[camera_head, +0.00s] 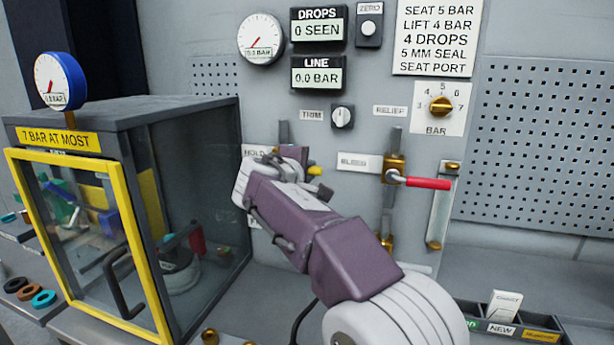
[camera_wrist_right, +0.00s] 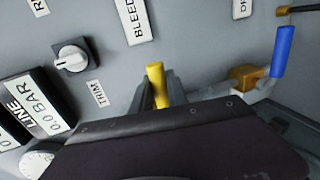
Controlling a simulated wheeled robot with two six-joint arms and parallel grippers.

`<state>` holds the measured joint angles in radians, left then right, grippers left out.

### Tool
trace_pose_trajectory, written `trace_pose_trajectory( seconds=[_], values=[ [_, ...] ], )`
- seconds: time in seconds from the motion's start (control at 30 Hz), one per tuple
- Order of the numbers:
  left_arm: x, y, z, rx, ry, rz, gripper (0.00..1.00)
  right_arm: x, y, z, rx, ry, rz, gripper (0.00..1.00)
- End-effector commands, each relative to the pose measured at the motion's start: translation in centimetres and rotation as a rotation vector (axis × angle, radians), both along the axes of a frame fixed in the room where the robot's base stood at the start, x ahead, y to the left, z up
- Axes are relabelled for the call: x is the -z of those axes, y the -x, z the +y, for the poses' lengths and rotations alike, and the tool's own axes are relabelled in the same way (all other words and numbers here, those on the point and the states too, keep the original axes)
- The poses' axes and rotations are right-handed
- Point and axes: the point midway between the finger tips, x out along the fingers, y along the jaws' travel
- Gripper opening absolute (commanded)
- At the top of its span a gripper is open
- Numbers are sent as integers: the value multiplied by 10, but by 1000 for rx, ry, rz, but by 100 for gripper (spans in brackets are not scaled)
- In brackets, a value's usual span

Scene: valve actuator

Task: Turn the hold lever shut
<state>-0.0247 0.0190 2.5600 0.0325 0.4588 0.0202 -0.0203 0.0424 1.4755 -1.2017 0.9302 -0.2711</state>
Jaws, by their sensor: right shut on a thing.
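The HOLD label (camera_head: 254,152) is on the grey wall panel, partly covered by my right gripper. My right gripper (camera_head: 298,167) is at the valve beside this label, shut on the hold lever. The lever's yellow handle (camera_head: 315,170) pokes out just right of the fingers. In the right wrist view the yellow handle (camera_wrist_right: 155,75) stands up between the fingers (camera_wrist_right: 155,97). The gripper and arm hide the valve body and much of the lever, so its exact angle is hard to tell. My left gripper is not in view.
The red BLEED lever (camera_head: 428,183) is to the right, pointing right. A blue lever (camera_wrist_right: 283,50) shows in the wrist view. The yellow-framed glass cabinet (camera_head: 82,138) stands close on the left. The DROPS display (camera_head: 318,28) reads 0 SEEN; the LINE display (camera_head: 317,75) reads 0.0 BAR.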

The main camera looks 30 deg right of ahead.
Motion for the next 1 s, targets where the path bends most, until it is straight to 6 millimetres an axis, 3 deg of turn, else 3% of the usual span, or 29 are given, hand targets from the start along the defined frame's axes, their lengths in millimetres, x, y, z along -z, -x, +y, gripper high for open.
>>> trace_pose_trajectory(
  seconds=[0.5,0.53,0.6,0.9,1.0],
  values=[
    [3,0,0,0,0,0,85,3,0,0,1,-16,-12,0],
    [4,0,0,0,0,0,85,3,0,0,1,-16,-12,22],
    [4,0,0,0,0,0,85,3,0,0,1,-16,-12,41],
    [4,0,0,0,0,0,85,2,0,1,1,-13,-12,41],
    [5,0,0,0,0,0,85,0,6,9,-2,-12,-14,41]
  ],
)
